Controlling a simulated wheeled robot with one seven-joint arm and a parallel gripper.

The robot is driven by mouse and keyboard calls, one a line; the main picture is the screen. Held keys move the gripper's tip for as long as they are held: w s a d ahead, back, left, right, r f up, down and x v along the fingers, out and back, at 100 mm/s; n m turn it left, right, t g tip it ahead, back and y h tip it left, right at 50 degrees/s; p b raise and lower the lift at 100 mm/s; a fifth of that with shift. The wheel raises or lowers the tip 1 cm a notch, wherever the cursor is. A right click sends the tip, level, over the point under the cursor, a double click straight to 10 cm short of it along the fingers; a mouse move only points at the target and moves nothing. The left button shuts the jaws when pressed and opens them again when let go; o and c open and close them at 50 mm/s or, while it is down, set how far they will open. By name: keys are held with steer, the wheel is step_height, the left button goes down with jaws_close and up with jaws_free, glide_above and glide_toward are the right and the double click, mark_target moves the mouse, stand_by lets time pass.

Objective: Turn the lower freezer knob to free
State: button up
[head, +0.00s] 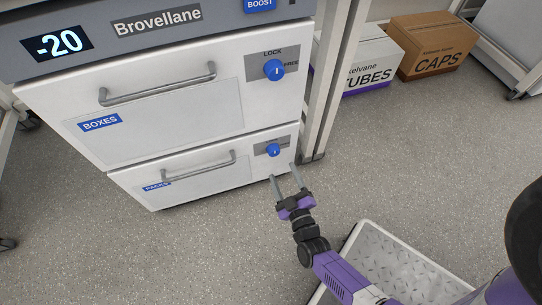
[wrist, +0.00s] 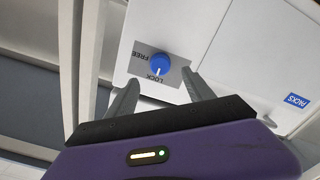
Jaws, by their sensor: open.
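The lower freezer knob (head: 273,150) is a round blue dial on a grey plate at the right of the lower drawer, labelled PACKS. In the wrist view the knob (wrist: 160,64) shows a white mark pointing at the word LOCK, with FREE to its upper left. My gripper (head: 284,172) is open, just in front of and slightly below the knob in the head view. In the wrist view my gripper (wrist: 158,80) has a finger on each side of the knob, apparently short of it. Contact is not visible.
The upper drawer, labelled BOXES, has its own blue knob (head: 274,69). The lower drawer's handle (head: 200,168) lies left of the lower knob. A metal post (head: 325,90) stands just right of the freezer. Boxes (head: 435,45) sit behind it.

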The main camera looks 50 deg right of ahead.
mark_target(275, 154)
steer(key=shift+b+x, duration=1.25)
steer(key=shift+x, duration=2.65)
jaws_close()
